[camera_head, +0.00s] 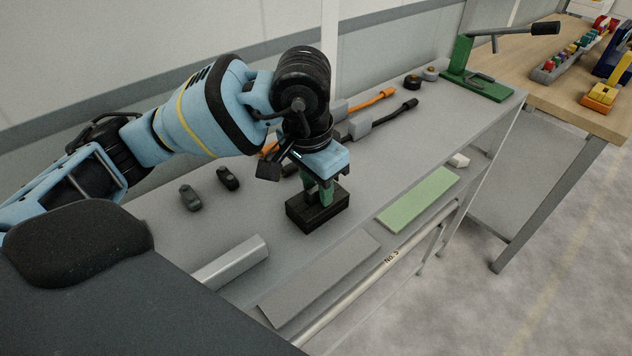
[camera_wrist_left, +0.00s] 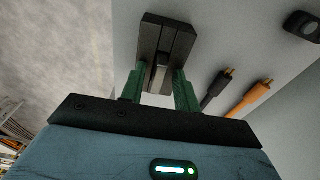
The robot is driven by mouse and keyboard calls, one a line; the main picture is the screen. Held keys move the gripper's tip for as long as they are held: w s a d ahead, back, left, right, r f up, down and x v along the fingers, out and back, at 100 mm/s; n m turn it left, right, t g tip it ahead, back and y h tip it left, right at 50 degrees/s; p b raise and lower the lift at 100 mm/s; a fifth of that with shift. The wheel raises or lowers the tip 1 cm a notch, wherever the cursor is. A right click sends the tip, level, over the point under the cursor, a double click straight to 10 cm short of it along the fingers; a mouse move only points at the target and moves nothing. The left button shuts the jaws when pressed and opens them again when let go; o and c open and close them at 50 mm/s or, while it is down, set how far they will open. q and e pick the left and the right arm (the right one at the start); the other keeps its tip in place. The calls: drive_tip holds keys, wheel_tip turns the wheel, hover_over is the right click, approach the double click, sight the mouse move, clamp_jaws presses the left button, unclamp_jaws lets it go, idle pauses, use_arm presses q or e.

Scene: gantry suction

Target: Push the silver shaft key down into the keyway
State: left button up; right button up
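A black block (camera_head: 318,212) with a slot along its top stands on the grey bench. It also shows in the wrist view (camera_wrist_left: 152,38), where the slot, the keyway (camera_wrist_left: 168,40), runs along it. A small grey piece, apparently the silver shaft key (camera_wrist_left: 159,68), shows at the near end of the slot; how deep it sits, I cannot tell. My left gripper (camera_head: 318,190) points down over the block. Its green fingers (camera_wrist_left: 159,78) are apart, one on each side of the grey piece, with a gap visible. In the head view the gripper hides the key. My right gripper is not in view.
Two small dark parts (camera_head: 190,198) lie left of the block. Cables with orange (camera_head: 372,102) and black plugs lie behind. A silver bar (camera_head: 232,262), a grey plate (camera_head: 320,280) and a green plate (camera_head: 418,199) lie in front. A green press (camera_head: 478,80) stands far right.

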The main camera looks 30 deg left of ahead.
sight(312, 190)
use_arm(q)
drive_tip(key=r, duration=0.4)
drive_tip(key=s+r, duration=0.1)
drive_tip(key=r, duration=0.2)
drive_tip(key=shift+a, duration=0.1)
drive_tip(key=shift+r, duration=0.4)
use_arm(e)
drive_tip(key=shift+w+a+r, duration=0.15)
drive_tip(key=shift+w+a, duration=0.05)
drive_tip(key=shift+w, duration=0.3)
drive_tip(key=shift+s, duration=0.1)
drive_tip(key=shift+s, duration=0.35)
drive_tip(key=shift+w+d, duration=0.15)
